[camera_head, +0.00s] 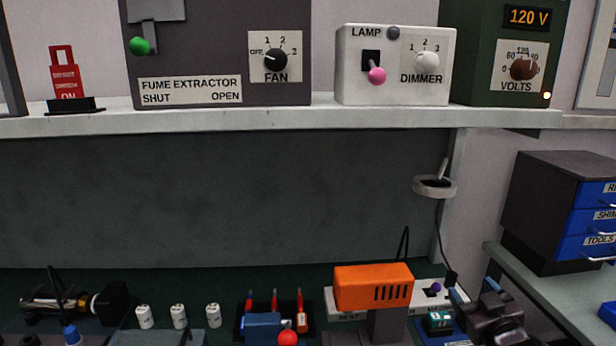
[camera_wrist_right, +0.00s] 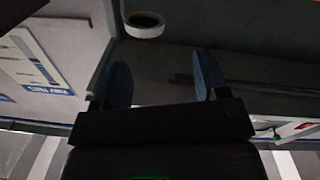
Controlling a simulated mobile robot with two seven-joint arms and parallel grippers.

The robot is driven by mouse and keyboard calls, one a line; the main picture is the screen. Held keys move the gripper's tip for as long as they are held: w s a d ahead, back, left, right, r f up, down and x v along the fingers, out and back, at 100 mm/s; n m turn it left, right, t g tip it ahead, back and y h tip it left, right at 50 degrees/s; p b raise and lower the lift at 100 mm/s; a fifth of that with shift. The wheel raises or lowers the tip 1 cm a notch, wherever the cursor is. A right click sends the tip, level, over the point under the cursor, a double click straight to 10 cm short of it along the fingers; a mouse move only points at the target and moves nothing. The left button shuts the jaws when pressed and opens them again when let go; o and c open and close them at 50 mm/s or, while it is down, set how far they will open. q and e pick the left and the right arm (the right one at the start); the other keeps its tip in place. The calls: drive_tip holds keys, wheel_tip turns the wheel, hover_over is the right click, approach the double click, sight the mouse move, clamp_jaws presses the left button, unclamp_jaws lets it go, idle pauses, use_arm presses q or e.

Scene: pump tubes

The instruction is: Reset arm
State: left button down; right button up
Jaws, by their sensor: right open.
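My right gripper (camera_head: 474,291) is at the lower right of the head view, in front of the bench's right end. Its two blue fingers stand apart with nothing between them. In the right wrist view the open fingers (camera_wrist_right: 161,72) also show empty, with a pale ring-shaped holder (camera_wrist_right: 144,30) beyond them. My left gripper does not show clearly in either view.
An orange box-shaped device (camera_head: 372,287) stands left of the right gripper. Several white cylinders (camera_head: 179,317) and a blue vise-like tool (camera_head: 262,326) line the bench. The shelf (camera_head: 230,120) carries control boxes. Blue drawers (camera_head: 592,223) stand at right.

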drive_tip(key=s+a+f+m+g, duration=0.1)
drive_tip(key=s+a+f+g, duration=0.1)
drive_tip(key=s+f, duration=1.1)
drive_tip(key=s+a+f+m+g, duration=0.1)
drive_tip(key=s+a+f+g, duration=0.2)
drive_tip(key=s+f, duration=0.9)
drive_tip(key=shift+s+f+m+g+h, duration=0.3)
drive_tip(key=shift+s+f+g+h, duration=0.1)
drive_tip(key=shift+f+g, duration=0.25)
drive_tip(key=shift+r, duration=0.1)
